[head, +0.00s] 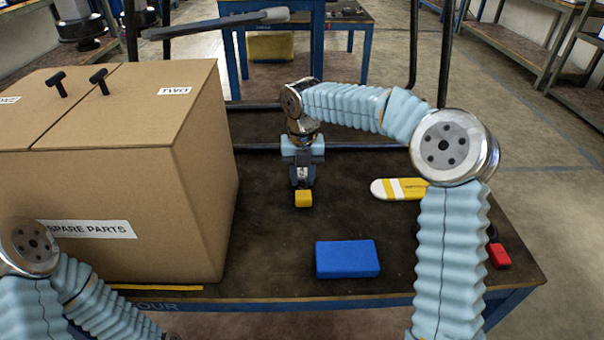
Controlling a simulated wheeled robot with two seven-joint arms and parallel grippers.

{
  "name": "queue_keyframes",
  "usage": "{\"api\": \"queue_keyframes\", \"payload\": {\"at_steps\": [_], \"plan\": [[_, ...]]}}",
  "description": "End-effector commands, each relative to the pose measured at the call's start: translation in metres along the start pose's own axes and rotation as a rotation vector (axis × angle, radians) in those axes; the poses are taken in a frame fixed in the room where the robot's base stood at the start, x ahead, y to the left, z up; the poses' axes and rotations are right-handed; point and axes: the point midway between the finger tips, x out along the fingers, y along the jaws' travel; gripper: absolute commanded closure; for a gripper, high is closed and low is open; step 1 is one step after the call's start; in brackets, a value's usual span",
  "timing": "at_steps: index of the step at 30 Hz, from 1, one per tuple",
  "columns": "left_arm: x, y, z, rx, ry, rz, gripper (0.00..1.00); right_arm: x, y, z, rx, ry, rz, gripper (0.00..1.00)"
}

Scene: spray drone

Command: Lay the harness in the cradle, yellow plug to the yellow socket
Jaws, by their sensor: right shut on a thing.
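My right gripper (303,180) points down over the dark bench, right of the large cardboard box, and is shut on a small yellow plug (303,199). The plug hangs under the fingertips; I cannot tell whether it touches the bench top. A red plug (500,256) with a bit of black beside it lies at the bench's right edge, partly behind my right forearm. I cannot see a cable joining the two plugs. No cradle or yellow socket can be made out. My left arm shows only at the bottom left, its gripper out of view.
The cardboard box (130,130), marked "SPARE PARTS", fills the bench's left side. A blue block (347,259) lies near the front edge. A yellow-and-white striped piece (385,188) lies partly behind my right arm. Black bars (260,147) cross the back. Bare bench lies around the blue block.

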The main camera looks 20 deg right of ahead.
Motion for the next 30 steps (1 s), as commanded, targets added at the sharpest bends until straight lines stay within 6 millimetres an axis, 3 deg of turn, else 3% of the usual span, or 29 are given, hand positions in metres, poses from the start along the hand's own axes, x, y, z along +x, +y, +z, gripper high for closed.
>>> {"api": "queue_keyframes", "payload": {"at_steps": [8, 9, 13, 23, 26, 30], "plan": [[0.001, 0.0, 0.0, 0.0, 0.0, 0.0, 0.34, 0.001, 0.0, 0.0, 0.0, -0.001, 0.001, 1.0], [0.0, 0.0, 0.0, 0.0, 0.0, 0.0, 0.34, 0.001, 0.0, 0.0, 0.0, -0.001, 0.001, 0.64], [0.0, 0.0, 0.0, 0.0, 0.0, 0.0, 0.34, 0.001, 0.0, 0.0, 0.0, -0.001, 0.001, 0.44], [0.0, 0.0, 0.0, 0.0, 0.0, 0.0, 0.34, -0.002, 0.0, 0.0, 0.0, -0.002, 0.001, 0.43], [0.001, 0.0, 0.0, 0.0, 0.0, 0.0, 0.34, -0.013, 0.001, 0.001, 0.001, -0.004, 0.002, 0.43], [0.001, 0.0, 0.0, 0.0, 0.0, 0.0, 0.34, -0.043, 0.001, 0.001, 0.0, -0.005, 0.003, 0.43]]}}
